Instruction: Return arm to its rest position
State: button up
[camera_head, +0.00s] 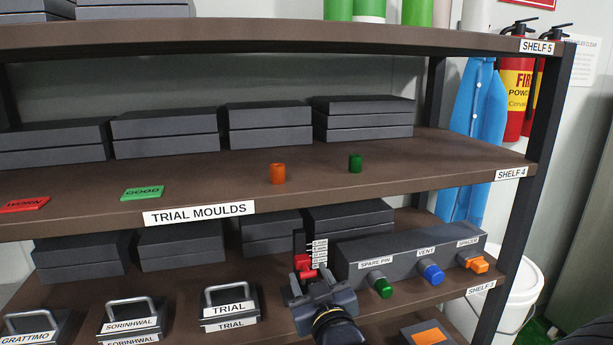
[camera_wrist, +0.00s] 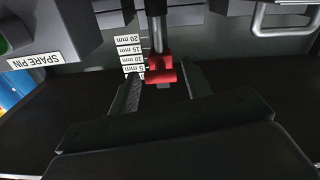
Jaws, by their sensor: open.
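My gripper (camera_head: 314,279) is in front of the lower shelf, its jaws apart. In the wrist view its two fingers (camera_wrist: 163,80) stand to either side of a red slider (camera_wrist: 160,70) on a dark vertical rod (camera_wrist: 157,30). The red slider (camera_head: 304,263) also shows in the head view, partly hidden by my gripper. Whether a finger touches it I cannot tell. A white scale strip (camera_wrist: 131,57) with millimetre marks is beside the rod.
A grey box (camera_head: 350,252) labelled SPARE PIN, VENT and SPACER holds green, blue and orange knobs to the right. Handled moulds (camera_head: 229,310) stand to the left. The shelf labelled TRIAL MOULDS (camera_head: 350,190) lies above, with an orange (camera_head: 278,174) and a green cylinder (camera_head: 355,163).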

jog(key=w, duration=0.1)
jog(key=p, duration=0.1)
jog(key=w+r, duration=0.1)
jog(key=shift+w+a+p, duration=0.35)
jog(key=shift+a, duration=0.05)
notch_tip(320, 180, up, 2)
jog(key=p, duration=0.3)
jog(key=shift+s+r, duration=0.1)
jog(key=shift+r, duration=0.1)
jog(key=b+v, duration=0.2)
jog(key=v, duration=0.9)
jog(key=shift+w+d+f+n+g+y+p, duration=0.35)
jog(key=shift+w+g+y+p, duration=0.2)
jog(key=shift+p, duration=0.35)
jog(key=shift+w+d+f+n+g+y+p, duration=0.25)
jog(key=shift+w+d+n+g+y+p, duration=0.15)
jog(key=shift+w+p, duration=0.4)
jog(key=shift+w+d+f+n+g+y+p, duration=0.35)
jog(key=shift+w+g+p, duration=0.2)
jog(key=shift+p, duration=0.45)
jog(key=shift+s, duration=0.1)
